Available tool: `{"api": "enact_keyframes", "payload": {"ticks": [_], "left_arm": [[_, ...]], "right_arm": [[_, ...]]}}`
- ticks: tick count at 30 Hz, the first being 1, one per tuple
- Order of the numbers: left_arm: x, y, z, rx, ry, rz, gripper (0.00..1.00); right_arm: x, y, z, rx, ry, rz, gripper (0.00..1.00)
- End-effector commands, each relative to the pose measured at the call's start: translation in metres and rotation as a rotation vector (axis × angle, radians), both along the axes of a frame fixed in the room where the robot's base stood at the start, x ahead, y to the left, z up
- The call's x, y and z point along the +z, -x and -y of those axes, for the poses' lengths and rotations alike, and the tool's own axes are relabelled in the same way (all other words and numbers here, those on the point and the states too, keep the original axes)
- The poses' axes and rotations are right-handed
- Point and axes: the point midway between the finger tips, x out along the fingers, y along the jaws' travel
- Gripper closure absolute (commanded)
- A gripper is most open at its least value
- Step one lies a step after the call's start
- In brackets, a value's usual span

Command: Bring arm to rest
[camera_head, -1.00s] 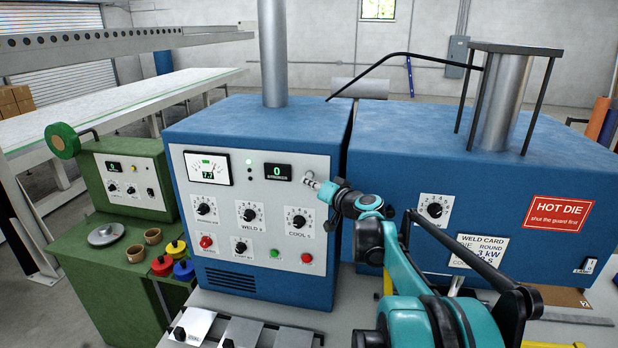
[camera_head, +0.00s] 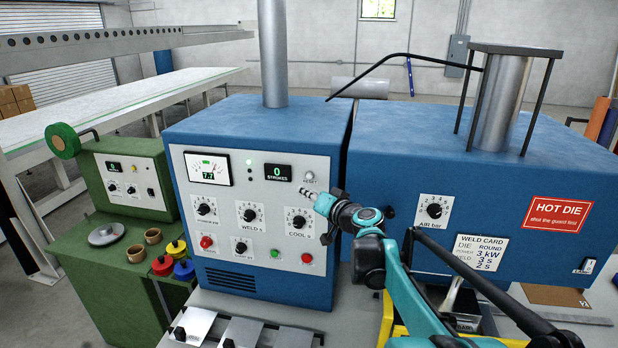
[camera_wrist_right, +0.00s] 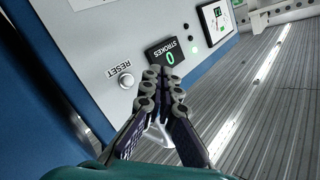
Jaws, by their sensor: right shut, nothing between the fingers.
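My right gripper (camera_head: 308,192) is shut and empty in front of the welder's control panel, just below the reset button (camera_head: 309,176) and near the cool knob. In the right wrist view the shut fingers (camera_wrist_right: 163,78) point toward the strokes display (camera_wrist_right: 170,55), which reads 0. The reset button (camera_wrist_right: 126,80) shows to the left of the fingers, apart from them. My right arm (camera_head: 400,275) reaches up from the lower right of the head view. My left gripper is not in view.
A green cabinet (camera_head: 90,265) with small cups and coloured pots is at left. Metal plates (camera_head: 240,332) lie along the front.

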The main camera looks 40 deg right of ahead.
Motion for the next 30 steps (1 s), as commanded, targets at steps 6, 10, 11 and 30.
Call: {"api": "enact_keyframes", "payload": {"ticks": [6,10,11,30], "left_arm": [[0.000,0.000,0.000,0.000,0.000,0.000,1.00],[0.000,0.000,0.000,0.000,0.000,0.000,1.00],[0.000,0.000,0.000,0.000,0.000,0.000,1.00],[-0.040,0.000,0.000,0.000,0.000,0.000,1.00]], "right_arm": [[0.000,0.000,0.000,0.000,0.000,0.000,1.00],[0.000,0.000,0.000,0.000,0.000,0.000,1.00],[0.000,0.000,0.000,0.000,0.000,0.000,1.00],[-0.055,0.002,-0.065,0.095,0.023,-0.089,1.00]]}}
